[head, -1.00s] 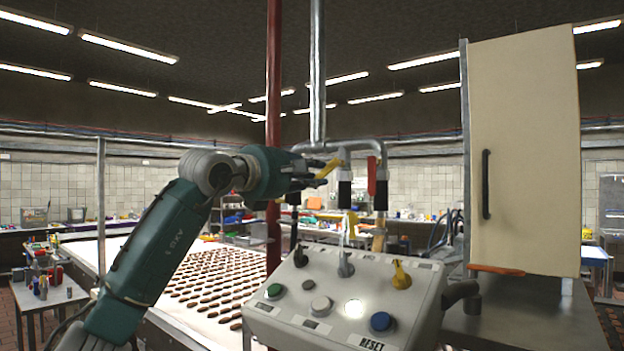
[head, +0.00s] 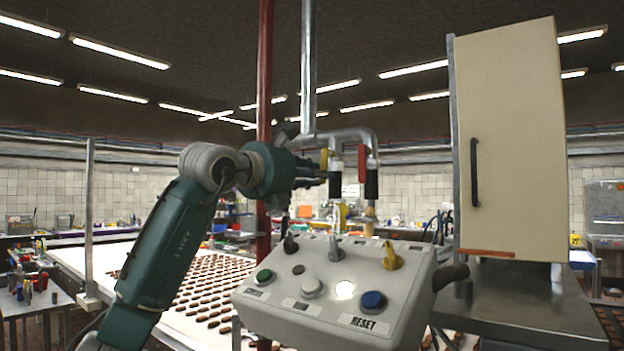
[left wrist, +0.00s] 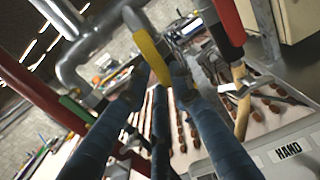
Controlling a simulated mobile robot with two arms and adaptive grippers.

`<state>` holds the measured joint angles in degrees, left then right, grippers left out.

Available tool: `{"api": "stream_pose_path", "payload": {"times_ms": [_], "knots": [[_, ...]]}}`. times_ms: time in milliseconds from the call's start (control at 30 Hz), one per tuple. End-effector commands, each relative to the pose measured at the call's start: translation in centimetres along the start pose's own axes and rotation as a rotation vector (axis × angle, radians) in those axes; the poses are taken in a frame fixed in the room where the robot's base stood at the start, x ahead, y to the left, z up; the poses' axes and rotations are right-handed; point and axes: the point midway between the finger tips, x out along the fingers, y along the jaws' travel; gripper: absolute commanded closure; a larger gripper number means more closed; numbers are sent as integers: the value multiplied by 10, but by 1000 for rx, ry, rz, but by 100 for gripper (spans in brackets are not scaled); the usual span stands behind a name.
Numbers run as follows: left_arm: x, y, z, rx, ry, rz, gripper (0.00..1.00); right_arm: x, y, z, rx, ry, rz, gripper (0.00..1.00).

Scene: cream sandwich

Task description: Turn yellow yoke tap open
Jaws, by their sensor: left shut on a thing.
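The yellow tap handle (head: 324,158) hangs almost straight down beside the left pipe outlet, under the grey overhead pipe. It also shows in the left wrist view (left wrist: 151,54), its lower end between my dark fingers. My left gripper (head: 325,174) comes in from the left and is shut on this handle. In the left wrist view the fingers (left wrist: 159,84) close around its lower part, which they partly hide. My right gripper is not in view.
A red tap handle (head: 362,163) hangs close to the right on the neighbouring outlet. A red vertical pole (head: 265,70) stands behind my left wrist. A control panel (head: 325,300) with knobs and buttons lies below. A cream cabinet (head: 515,140) stands at the right.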

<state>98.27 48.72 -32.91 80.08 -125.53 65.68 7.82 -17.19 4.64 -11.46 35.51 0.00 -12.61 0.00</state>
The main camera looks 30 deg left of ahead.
Motion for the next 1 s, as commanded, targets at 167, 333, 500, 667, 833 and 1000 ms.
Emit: {"api": "stream_pose_path", "payload": {"times_ms": [167, 333, 500, 667, 833, 1000], "knots": [[3, -6, -8, -58, 17, -5, 100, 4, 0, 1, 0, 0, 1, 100], [3, -7, -7, -85, 17, -5, 100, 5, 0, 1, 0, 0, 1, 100], [3, -8, -7, -92, 17, -5, 100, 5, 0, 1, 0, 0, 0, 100], [2, -8, -7, -91, 17, -5, 100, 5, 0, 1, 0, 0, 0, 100], [2, -7, -7, -90, 17, -4, 65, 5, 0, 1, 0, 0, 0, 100], [1, -6, -4, -90, 11, -3, 58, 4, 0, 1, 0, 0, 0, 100]]}}
